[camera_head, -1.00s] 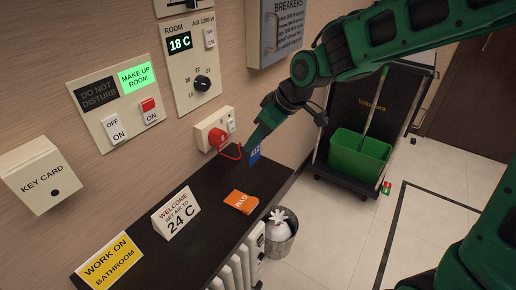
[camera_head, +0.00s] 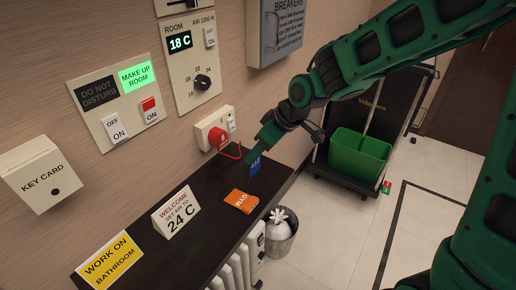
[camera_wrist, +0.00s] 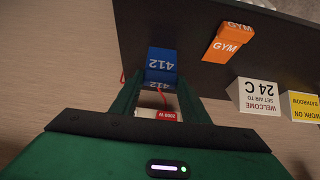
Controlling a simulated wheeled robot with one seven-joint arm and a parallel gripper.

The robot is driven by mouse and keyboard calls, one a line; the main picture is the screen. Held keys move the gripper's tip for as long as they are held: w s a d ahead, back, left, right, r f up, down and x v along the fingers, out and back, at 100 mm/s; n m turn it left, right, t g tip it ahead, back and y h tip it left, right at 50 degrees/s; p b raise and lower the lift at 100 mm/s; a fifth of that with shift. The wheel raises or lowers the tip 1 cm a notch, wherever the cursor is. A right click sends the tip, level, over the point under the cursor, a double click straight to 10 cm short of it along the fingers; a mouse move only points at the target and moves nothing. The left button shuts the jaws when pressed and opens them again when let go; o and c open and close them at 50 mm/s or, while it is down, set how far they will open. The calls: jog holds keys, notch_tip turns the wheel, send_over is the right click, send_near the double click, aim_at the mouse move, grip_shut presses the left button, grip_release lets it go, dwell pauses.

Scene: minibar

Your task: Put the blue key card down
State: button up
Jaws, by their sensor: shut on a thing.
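The blue key card (camera_head: 255,166), marked 412, is held in my gripper (camera_head: 258,150), which is shut on it. The card hangs below the fingertips over the dark shelf (camera_head: 190,232), near its far right end. I cannot tell whether its lower edge touches the shelf. In the wrist view the blue card (camera_wrist: 161,64) sits between the fingertips of my gripper (camera_wrist: 158,88), with its number 412 facing the camera.
An orange GYM card (camera_head: 241,201) lies on the shelf close by. A welcome sign (camera_head: 176,213) and a yellow sign (camera_head: 110,262) stand nearer. A red plug with a cord (camera_head: 218,138) is on the wall behind my gripper. A bin (camera_head: 280,238) stands below.

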jog(key=shift+f, duration=0.1)
jog(key=o, duration=1)
jog(key=v, duration=1.3)
jog(key=s+d+f+m+h, duration=0.1)
jog(key=s+d+m, duration=0.2)
jog(key=d, duration=0.5)
jog(key=s+d+f+m+g+h, duration=0.1)
jog(key=s+d+m+h, duration=0.15)
jog(key=d, duration=0.45)
jog(key=s+d+f+m+h, duration=0.1)
jog(key=s+d+m, duration=0.3)
jog(key=d, duration=0.4)
jog(key=s+d+f+m+g, duration=0.1)
jog(key=s+d+m, duration=0.1)
jog(key=s, duration=0.3)
jog(key=s+d+f+m+g, duration=0.1)
jog(key=s+d+m, duration=0.2)
jog(key=s, duration=0.2)
jog(key=s+d+f+m, duration=0.1)
jog(key=s+d+m, duration=0.1)
jog(key=s, duration=0.3)
jog(key=shift+d+g, duration=0.4)
jog(key=shift+d, duration=0.45)
